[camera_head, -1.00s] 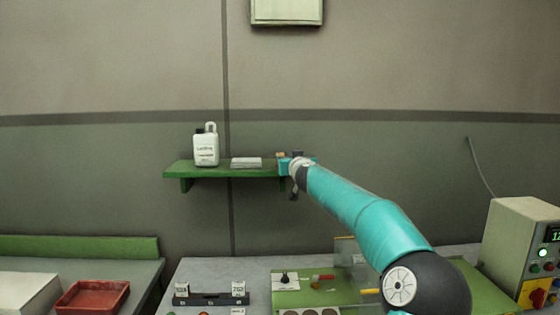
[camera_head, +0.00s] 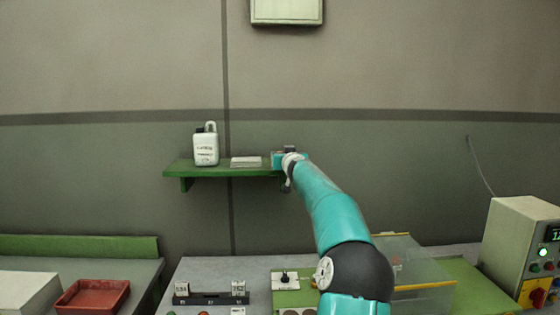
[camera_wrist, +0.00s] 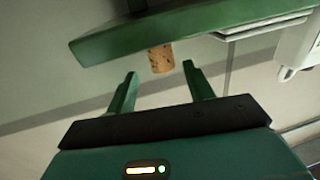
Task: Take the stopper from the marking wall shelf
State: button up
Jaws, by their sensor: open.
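The cork stopper (camera_wrist: 161,59) is a speckled tan cylinder standing on the green wall shelf (camera_wrist: 185,33) in the wrist view, which shows the scene upside down. My gripper (camera_wrist: 161,70) is open and empty, with one green finger on each side of the stopper's line. The stopper lies just ahead of the fingertips; I cannot tell whether they reach around it. In the head view my gripper (camera_head: 281,160) is at the right end of the shelf (camera_head: 225,172) and hides the stopper.
A white bottle (camera_head: 206,147) and a flat white stack (camera_head: 246,162) stand on the shelf, left of my gripper. Below are a clear yellow-edged box (camera_head: 418,270), a dark rack (camera_head: 210,299), a red tray (camera_head: 92,296) and a control box (camera_head: 515,250).

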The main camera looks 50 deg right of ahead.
jog(key=shift+w+d, duration=0.35)
jog(key=shift+w, duration=0.55)
jog(key=shift+w+d+f, duration=0.1)
jog(key=shift+w+d, duration=0.2)
jog(key=shift+d, duration=0.2)
jog(key=shift+w+d, duration=0.2)
jog(key=shift+w, duration=0.25)
jog(key=c, duration=1)
